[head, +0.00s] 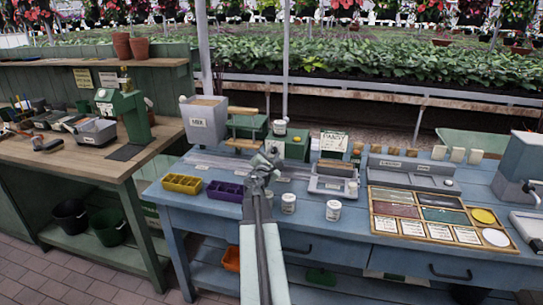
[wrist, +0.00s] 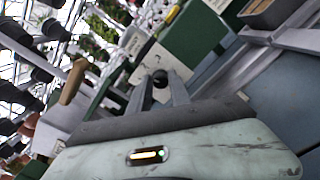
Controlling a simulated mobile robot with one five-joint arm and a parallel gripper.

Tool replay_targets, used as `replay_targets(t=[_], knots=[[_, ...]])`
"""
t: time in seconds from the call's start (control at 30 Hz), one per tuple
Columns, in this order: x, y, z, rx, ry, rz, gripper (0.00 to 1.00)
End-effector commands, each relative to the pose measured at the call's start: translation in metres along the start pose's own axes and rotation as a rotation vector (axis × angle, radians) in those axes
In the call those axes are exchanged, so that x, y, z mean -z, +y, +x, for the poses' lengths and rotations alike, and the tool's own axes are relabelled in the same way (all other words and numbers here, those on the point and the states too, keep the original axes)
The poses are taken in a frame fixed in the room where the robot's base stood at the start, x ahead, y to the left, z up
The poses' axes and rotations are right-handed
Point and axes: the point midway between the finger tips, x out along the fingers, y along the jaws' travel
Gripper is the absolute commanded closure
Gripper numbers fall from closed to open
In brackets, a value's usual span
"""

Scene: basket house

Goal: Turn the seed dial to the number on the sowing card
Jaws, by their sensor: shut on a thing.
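My gripper (head: 270,154) reaches over the blue bench to the front of a green box (head: 297,148), which looks like the seeder. In the wrist view my gripper's two fingers (wrist: 159,92) close around a small dark round knob (wrist: 160,77) in front of the green housing (wrist: 195,35). This knob appears to be the seed dial. Its scale and number are hidden or too small to read. A white card (head: 334,141) headed "PANSY" stands right of the box and looks like the sowing card. Its smaller print cannot be read.
A hopper marked "MIX" (head: 204,122) stands left of the box. Yellow (head: 182,184) and purple (head: 225,192) trays and white tubs (head: 288,204) lie in front. A divided wooden tray (head: 427,215) is at right. A grey tray (head: 333,187) sits below the card.

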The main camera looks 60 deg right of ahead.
Motion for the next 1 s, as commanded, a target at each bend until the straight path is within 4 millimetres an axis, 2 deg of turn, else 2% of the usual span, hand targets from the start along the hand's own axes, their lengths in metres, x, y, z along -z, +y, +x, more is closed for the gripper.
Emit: replay_targets(t=[0.3,0.77,0.8,0.87,1.0], knots=[[-0.0020,-0.0020,0.0019,0.004,-0.004,0.094,1.00],[-0.0021,-0.0021,0.0020,0.004,-0.004,0.106,1.00],[-0.0021,-0.0021,0.0020,0.004,-0.004,0.106,0.71],[-0.0020,-0.0020,0.0019,0.004,-0.004,0.106,0.55],[-0.0013,-0.0014,0.0012,0.002,-0.002,0.106,0.55]])
